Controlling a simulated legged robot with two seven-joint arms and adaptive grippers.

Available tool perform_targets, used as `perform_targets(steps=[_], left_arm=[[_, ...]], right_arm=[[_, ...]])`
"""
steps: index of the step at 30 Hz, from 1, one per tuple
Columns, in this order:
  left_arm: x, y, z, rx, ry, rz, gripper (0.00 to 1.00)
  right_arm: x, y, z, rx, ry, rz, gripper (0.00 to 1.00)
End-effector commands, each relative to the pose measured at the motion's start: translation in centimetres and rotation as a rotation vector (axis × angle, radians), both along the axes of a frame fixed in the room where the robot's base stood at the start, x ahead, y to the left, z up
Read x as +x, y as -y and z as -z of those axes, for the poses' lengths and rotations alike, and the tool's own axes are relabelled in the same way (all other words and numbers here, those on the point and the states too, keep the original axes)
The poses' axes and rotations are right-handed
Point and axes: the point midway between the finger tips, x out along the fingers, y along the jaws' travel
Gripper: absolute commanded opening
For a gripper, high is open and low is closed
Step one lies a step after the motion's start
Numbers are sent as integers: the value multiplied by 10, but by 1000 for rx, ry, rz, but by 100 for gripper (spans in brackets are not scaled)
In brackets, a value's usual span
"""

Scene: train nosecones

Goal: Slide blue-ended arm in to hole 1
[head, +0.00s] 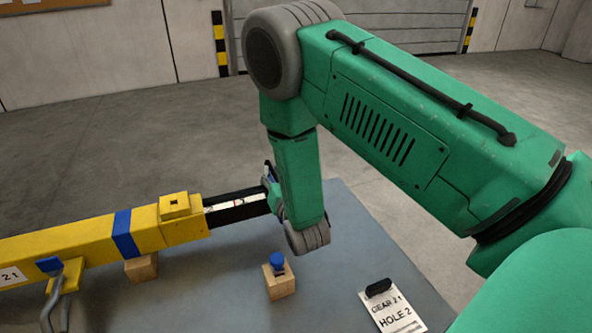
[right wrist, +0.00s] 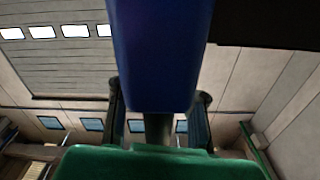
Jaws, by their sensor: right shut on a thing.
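The yellow beam (head: 75,241) lies across the left of the table in the head view. It has a blue band and a label ending in "21". A dark arm with a pale strip (head: 236,209) runs from the beam's right end to my right gripper (head: 272,188). Whether its tip is inside the beam's hole, and how deep, I cannot tell. The arm's blue end (right wrist: 160,55) fills the middle of the right wrist view, between the fingers. My right gripper is shut on this end. My left gripper is not in view.
A wooden block with a blue knob (head: 278,278) stands on the grey table (head: 335,255), in front of my right gripper. A wooden block (head: 141,269) sits under the beam.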

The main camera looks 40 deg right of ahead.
Motion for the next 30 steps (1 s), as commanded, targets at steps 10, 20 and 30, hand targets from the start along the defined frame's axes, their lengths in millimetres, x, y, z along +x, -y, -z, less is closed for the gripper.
perform_targets(steps=[10, 20, 30], left_arm=[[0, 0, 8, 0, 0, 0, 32], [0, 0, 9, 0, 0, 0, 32], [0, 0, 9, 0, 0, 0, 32]], right_arm=[[17, -63, 2, 3, -5, -9, 0], [19, -71, 2, 4, -6, -10, 0], [20, -70, 2, 3, -5, -6, 32]])
